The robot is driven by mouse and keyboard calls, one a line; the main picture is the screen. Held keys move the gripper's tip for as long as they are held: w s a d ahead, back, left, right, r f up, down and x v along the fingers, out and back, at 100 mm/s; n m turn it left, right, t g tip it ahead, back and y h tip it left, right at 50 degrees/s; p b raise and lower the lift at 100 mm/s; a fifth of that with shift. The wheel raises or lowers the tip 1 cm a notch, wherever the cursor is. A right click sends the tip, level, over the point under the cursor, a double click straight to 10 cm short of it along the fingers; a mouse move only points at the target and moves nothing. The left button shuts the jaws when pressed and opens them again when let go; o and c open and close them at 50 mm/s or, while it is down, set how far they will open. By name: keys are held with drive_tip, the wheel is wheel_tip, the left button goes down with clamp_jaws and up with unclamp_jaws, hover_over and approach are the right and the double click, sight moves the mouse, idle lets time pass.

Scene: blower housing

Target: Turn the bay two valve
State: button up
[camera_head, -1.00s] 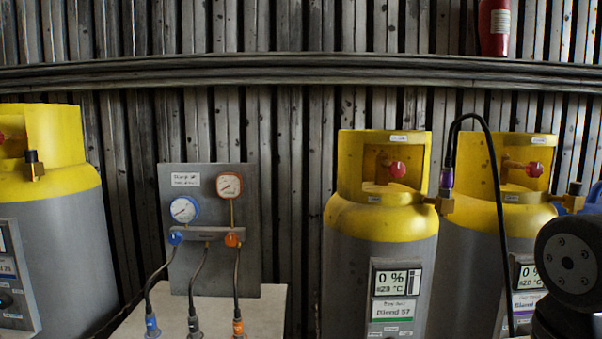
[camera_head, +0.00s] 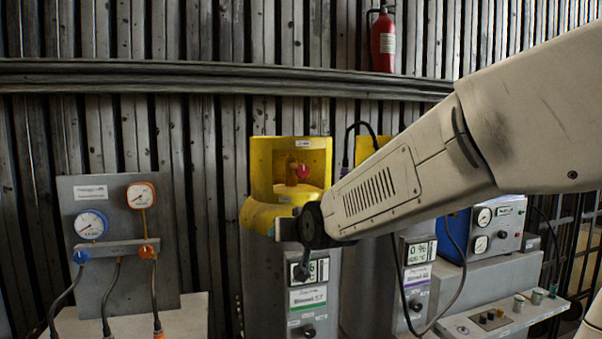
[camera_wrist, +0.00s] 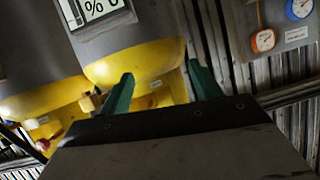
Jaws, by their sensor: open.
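Two grey gas cylinders with yellow collars stand at the wall in the head view. The nearer-left cylinder (camera_head: 258,216) has a red valve knob (camera_head: 304,171) inside its collar opening; its bay label is too small to read. The right cylinder (camera_head: 363,150) is mostly hidden behind my arm, and its knob is hidden there. My gripper (camera_wrist: 163,88) is open in the wrist view, its green fingers apart and empty in front of a yellow collar (camera_wrist: 135,65). That view looks upside down. A red knob (camera_wrist: 43,145) shows at lower left, apart from the fingers.
A gauge panel (camera_head: 125,210) with hoses stands left on a pale bench. A blue-sided instrument box (camera_head: 495,235) and a control console (camera_head: 500,325) stand right. A black hose (camera_head: 455,265) hangs beside the right cylinder. A fire extinguisher (camera_head: 383,42) hangs above.

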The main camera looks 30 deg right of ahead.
sight(303, 173)
drive_tip(key=w+d+r+m+t+h, duration=0.1)
drive_tip(key=w+d+r+t, duration=0.1)
drive_tip(key=w+d+r, duration=0.1)
drive_tip(key=w+d+r+m+t+h, duration=0.1)
drive_tip(key=w+d+r+t+h, duration=0.1)
drive_tip(key=w+d+r+t, duration=0.1)
drive_tip(key=w+d+r+m+t+h, duration=0.1)
drive_tip(key=w+d+r+t+h, duration=0.1)
drive_tip(key=w+d+r, duration=0.3)
drive_tip(key=shift+w+d+t, duration=0.2)
drive_tip(key=shift+w+d, duration=0.25)
drive_tip(key=shift+w, duration=0.4)
drive_tip(key=shift+w+d+t, duration=0.2)
drive_tip(key=shift+w+d, duration=0.2)
drive_tip(key=shift+w, duration=0.45)
drive_tip(key=c, duration=1)
